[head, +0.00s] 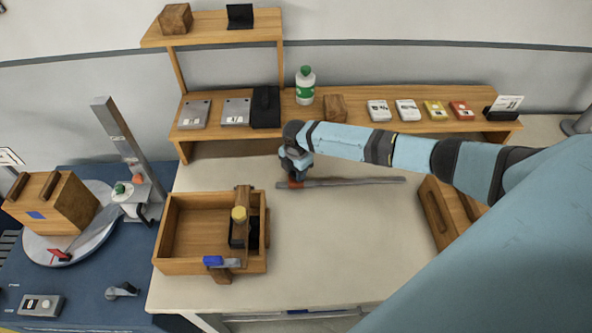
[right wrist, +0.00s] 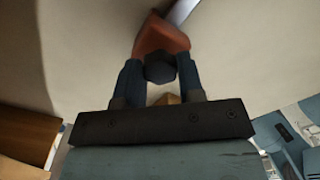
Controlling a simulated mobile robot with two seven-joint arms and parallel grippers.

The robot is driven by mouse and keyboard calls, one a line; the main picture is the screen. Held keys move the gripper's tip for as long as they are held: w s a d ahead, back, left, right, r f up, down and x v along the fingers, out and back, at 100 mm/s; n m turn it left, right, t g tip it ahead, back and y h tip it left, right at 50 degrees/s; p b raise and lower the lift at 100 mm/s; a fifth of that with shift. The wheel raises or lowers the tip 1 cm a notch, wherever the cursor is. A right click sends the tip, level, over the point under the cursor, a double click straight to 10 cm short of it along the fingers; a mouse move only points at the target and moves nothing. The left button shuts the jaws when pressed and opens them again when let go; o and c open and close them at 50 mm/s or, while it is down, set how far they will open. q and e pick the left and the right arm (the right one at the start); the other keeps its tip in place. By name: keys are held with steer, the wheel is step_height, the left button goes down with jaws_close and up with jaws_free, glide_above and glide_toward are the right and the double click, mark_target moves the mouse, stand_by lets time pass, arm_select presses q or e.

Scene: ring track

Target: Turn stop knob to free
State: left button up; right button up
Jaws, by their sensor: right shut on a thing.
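My right gripper (head: 295,165) is over the worktop at the left end of a long grey bar (head: 350,182) lying flat. In the right wrist view, my gripper (right wrist: 160,75) is shut on a dark faceted knob (right wrist: 160,67). The knob sits against an orange-red block (right wrist: 160,36), which also shows in the head view (head: 296,184). Grey bar runs on beyond the block in the wrist view (right wrist: 183,10). No marking on the knob is readable, so its setting cannot be told. My left gripper is not in view.
An open wooden box (head: 184,265) with a clamp-like tool across it stands left of my gripper. Behind is a wooden shelf (head: 350,126) with a bottle (head: 305,86) and small boxes. A wooden crate (head: 436,222) is to the right. The worktop's front middle is clear.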

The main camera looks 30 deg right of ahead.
stand_by(0.6)
steer(key=o, duration=0.9)
steer(key=shift+o, duration=0.2)
steer(key=shift+r, duration=0.1)
step_height(320, 180, up, 14)
steer(key=b, duration=0.1)
steer(key=shift+b, duration=0.4)
steer(key=shift+a+f, duration=0.1)
steer(key=shift+f, duration=0.1)
